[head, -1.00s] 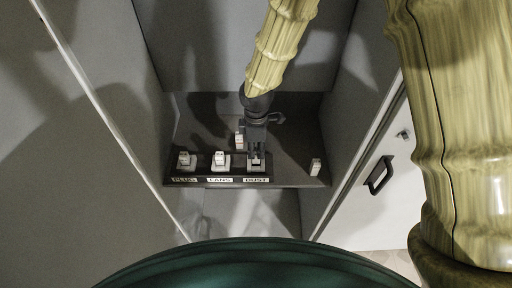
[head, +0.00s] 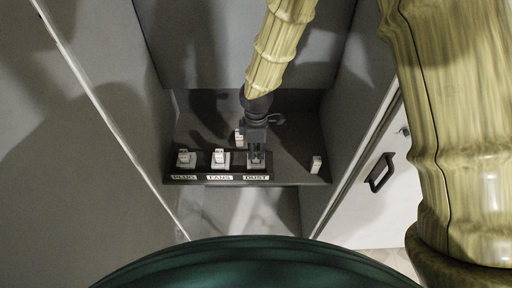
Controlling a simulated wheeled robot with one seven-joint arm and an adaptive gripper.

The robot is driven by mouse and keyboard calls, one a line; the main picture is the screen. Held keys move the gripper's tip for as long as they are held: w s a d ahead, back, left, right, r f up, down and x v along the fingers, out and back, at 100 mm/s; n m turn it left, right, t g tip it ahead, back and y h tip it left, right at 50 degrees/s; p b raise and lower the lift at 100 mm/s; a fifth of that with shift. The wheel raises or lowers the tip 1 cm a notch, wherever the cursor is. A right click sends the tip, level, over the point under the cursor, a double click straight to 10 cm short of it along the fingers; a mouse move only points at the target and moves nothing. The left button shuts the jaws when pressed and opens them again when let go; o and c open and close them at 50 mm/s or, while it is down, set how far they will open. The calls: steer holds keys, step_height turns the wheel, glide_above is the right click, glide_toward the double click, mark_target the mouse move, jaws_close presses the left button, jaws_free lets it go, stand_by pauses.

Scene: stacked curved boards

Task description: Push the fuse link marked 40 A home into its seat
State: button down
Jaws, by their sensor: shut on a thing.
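My gripper (head: 256,157) points down at the rightmost seat (head: 258,168), above the label DUST, on a dark fuse block (head: 222,178). It is shut on a fuse link, which its fingers hide almost wholly. I cannot read a 40 A marking or tell how deep the link sits. White links stand in the other two seats: one at PLUG (head: 184,157) and one at FANS (head: 219,157).
A loose white link (head: 316,164) stands on the dark shelf (head: 292,160) at the right. Another (head: 239,138) stands behind the block, just left of my gripper. Grey cabinet walls close in on both sides. A white door with a dark handle (head: 379,173) is at the right.

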steer(key=shift+f+b, duration=0.3)
steer(key=shift+f, duration=0.5)
steer(key=c, duration=1.1)
jaws_free()
steer(key=shift+c, duration=0.2)
steer(key=shift+r, duration=0.15)
step_height(320, 180, up, 12)
